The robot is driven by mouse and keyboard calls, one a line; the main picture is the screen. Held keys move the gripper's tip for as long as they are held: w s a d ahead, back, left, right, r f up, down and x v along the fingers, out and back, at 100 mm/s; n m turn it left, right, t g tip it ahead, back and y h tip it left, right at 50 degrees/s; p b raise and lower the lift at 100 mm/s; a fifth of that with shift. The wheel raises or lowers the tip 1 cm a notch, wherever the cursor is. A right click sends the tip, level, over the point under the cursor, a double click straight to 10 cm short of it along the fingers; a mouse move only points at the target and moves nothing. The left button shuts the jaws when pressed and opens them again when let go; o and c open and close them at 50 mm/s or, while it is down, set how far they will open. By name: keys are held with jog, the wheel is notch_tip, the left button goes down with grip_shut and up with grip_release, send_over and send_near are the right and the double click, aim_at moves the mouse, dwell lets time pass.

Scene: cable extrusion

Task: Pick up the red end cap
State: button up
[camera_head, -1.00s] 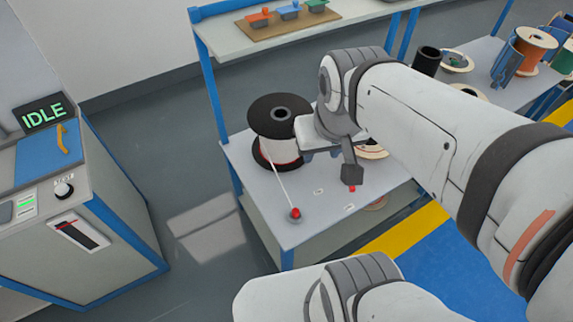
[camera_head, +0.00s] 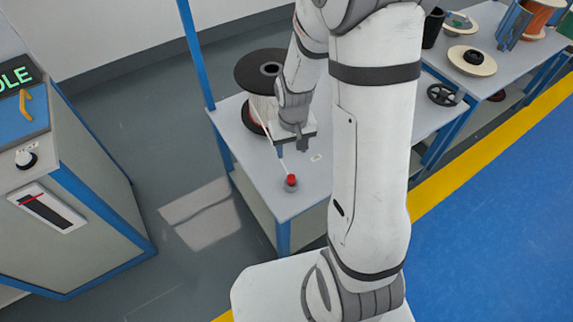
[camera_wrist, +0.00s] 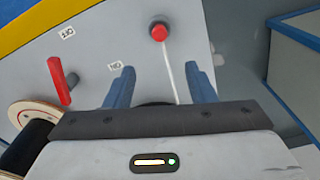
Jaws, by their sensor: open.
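The red end cap (camera_head: 291,180) sits near the front corner of the small table (camera_head: 312,185), in a round grey base. A white cable runs from it to the black-flanged spool (camera_head: 257,75). In the wrist view the red cap (camera_wrist: 159,33) shows beyond the fingertips, roughly centred between them, with the cable (camera_wrist: 168,70) running back between the fingers. My gripper (camera_head: 291,149) points down over the table, behind the cap and in front of the spool. In the wrist view my gripper (camera_wrist: 161,72) is open with nothing between its fingers except the cable's line of sight.
A red rod (camera_wrist: 62,82) stands left of the fingers in the wrist view, near a wooden-flanged spool (camera_wrist: 30,115). Small white labels lie on the tabletop. A second table with reels (camera_head: 472,62) is at right. A machine cabinet (camera_head: 75,200) stands at left, with clear floor between.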

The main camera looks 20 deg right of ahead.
aim_at(291, 177)
notch_tip(291, 177, down, 14)
jog(key=shift+f+b, duration=0.2)
jog(key=shift+b, duration=0.55)
jog(key=c, duration=1.1)
